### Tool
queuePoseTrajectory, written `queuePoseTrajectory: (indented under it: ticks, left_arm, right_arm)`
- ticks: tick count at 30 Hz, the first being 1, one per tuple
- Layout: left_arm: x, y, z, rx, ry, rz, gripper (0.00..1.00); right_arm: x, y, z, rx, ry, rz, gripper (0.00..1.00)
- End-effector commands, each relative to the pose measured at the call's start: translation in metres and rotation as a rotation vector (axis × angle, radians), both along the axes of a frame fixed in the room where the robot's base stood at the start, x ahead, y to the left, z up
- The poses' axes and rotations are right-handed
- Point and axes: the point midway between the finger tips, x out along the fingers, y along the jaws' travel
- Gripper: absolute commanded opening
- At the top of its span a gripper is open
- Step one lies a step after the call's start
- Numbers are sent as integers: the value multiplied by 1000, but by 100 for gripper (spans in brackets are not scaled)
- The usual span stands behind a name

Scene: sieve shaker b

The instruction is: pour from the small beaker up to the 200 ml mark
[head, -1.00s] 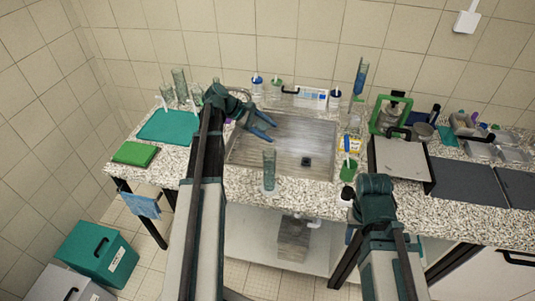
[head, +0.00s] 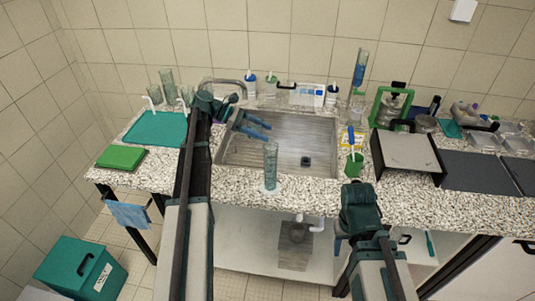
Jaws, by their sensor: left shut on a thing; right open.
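A tall clear measuring cylinder (head: 270,167) stands upright on the counter in front of the sink. My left gripper (head: 259,130) is above the left part of the sink, behind and a little left of the cylinder. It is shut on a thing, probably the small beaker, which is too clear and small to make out. My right gripper (head: 338,244) is low by the counter's front edge, open and partly hidden by my own arm. The 200 ml mark and any liquid level cannot be read from here.
The sink (head: 290,148) lies behind the cylinder. Clear glassware (head: 167,83) stands at the back left, near a teal mat (head: 155,129). The counter's front strip is mostly clear.

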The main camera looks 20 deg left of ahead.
Motion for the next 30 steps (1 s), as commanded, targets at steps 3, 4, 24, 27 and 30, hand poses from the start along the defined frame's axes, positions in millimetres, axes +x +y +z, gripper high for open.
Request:
queuePoseTrajectory:
  ticks: [3, 4, 24, 27, 30]
  left_arm:
    - [2, -2, -15, -23, 14, -2, 0]
    - [3, -3, -17, -28, 18, -3, 0]
    - [5, -7, -25, -70, 47, -4, 0]
    - [6, -7, -16, -70, 47, -4, 0]
    - [5, -7, -3, -70, 47, -4, 0]
  right_arm:
    - [0, 0, -19, 0, 0, -1, 50]
    - [0, 0, -22, 0, 0, -1, 50]
    - [0, 0, -37, 0, 0, -1, 50]
    - [0, 0, -28, 0, 0, -1, 50]
    - [0, 0, -15, 0, 0, -1, 50]
